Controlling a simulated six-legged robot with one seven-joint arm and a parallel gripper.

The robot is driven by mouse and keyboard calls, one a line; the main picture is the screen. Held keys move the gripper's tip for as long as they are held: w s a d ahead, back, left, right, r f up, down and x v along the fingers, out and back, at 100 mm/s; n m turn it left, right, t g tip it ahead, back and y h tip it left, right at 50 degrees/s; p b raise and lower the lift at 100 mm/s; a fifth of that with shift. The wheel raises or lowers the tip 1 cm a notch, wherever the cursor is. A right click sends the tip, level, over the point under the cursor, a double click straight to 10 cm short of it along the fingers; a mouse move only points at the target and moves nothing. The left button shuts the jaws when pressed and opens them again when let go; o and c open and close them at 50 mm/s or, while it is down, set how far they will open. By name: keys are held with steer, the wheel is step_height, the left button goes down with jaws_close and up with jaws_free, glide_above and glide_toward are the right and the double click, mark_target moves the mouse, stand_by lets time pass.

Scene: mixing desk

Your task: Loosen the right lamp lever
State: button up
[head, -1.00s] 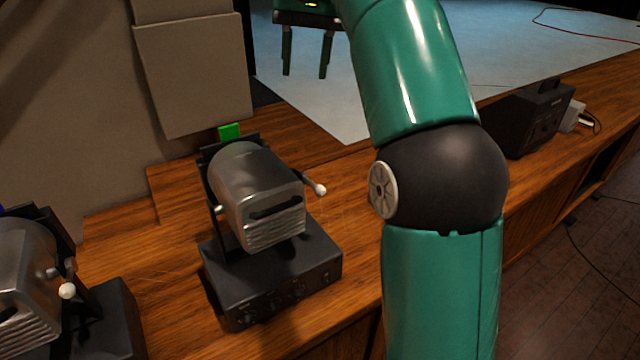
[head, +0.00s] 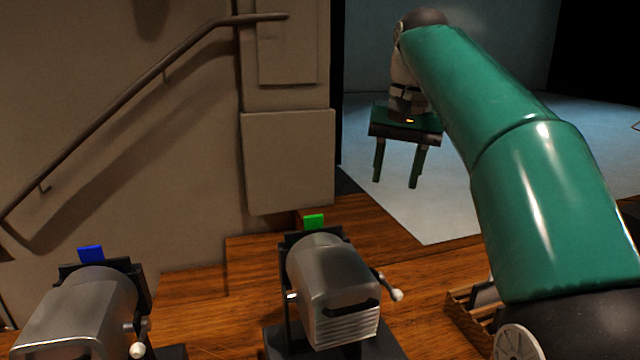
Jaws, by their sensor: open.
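The right lamp (head: 338,288) is a grey metal housing with a slotted, ribbed front and a green tag (head: 314,221) behind its top. It stands on the wooden desk in the lower middle of the head view. Its lever (head: 392,290) sticks out on the right side, sloping down to a pale rounded tip. My teal arm rises on the right, apart from this lamp, and its far end reaches up and away. Nothing is seen touching the lever.
A left lamp (head: 85,310) with a blue tag (head: 91,254) stands at the lower left, with its own lever (head: 138,349). A slatted wooden piece (head: 466,312) lies right of the right lamp.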

steer(key=s+f+n+t+h, duration=0.1)
steer(key=s+f+t, duration=0.1)
steer(key=s+f, duration=0.6)
steer(key=s, duration=0.3)
steer(key=shift+a+f, duration=0.3)
steer(key=shift+f, duration=0.1)
steer(key=s+f+t, duration=0.1)
steer(key=s+f, duration=0.3)
steer(key=f, duration=0.1)
steer(key=s+d+f+n, duration=0.1)
steer(key=s+f, duration=0.2)
steer(key=f, duration=0.2)
steer(key=s+f+t, duration=0.1)
steer(key=s+f, duration=0.3)
steer(key=f, duration=0.2)
steer(key=shift+s+d+n+t, duration=0.3)
steer(key=shift+d+n, duration=0.05)
steer(key=shift+n, duration=0.05)
steer(key=shift+c, duration=0.7)
steer(key=shift+s+f, duration=0.1)
steer(key=shift+f, duration=0.15)
steer(key=c, duration=0.3)
jaws_close()
steer(key=shift+s, duration=0.1)
